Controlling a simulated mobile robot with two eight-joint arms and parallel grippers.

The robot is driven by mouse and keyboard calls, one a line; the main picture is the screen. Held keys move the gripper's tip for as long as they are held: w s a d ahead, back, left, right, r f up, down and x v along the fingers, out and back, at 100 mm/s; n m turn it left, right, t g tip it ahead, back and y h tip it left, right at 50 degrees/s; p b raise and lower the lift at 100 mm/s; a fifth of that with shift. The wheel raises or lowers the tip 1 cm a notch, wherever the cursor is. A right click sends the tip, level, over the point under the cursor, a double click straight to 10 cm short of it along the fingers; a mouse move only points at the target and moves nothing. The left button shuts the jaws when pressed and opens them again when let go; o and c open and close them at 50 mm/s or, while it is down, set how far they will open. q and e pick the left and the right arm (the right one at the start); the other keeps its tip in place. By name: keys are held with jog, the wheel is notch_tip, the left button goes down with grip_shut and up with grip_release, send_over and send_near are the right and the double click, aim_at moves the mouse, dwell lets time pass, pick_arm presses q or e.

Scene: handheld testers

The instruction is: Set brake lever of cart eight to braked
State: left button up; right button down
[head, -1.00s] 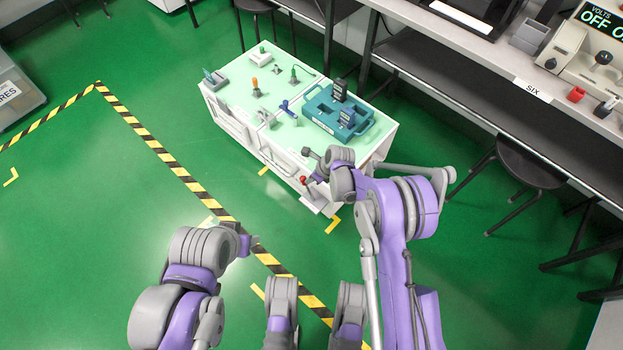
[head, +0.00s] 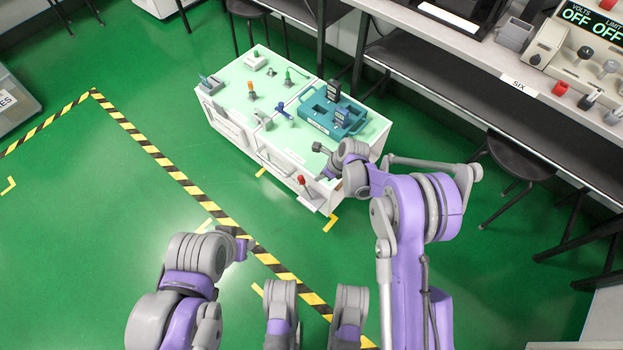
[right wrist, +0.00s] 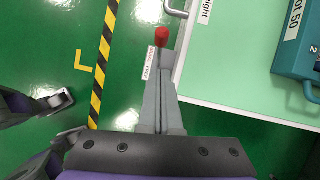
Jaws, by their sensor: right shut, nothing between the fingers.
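The cart (head: 285,155) is white with a mint-green top. Its brake lever (head: 300,180) has a red knob and stands at the cart's near end. In the right wrist view the red knob (right wrist: 161,35) lies just beyond my fingertips, with a small white label beside it whose text I cannot read. My right gripper (head: 323,177) is shut and empty, just right of the lever in the head view; its fingers (right wrist: 160,88) point toward the knob. Whether they touch it is unclear. My left gripper (head: 242,246) is over the floor, away from the cart; its jaws are unclear.
A teal tray (head: 318,121) with dark testers sits on the cart top, beside small fixtures. A workbench (head: 470,45) with instruments runs along the right, with a dark stool (head: 525,160) below. The green floor left of the cart is open, crossed by striped tape (head: 160,158).

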jog(key=v, duration=0.3)
jog(key=p+v, duration=0.1)
jog(key=v, duration=0.2)
jog(key=shift+w+a, duration=0.1)
jog(key=shift+w, duration=0.15)
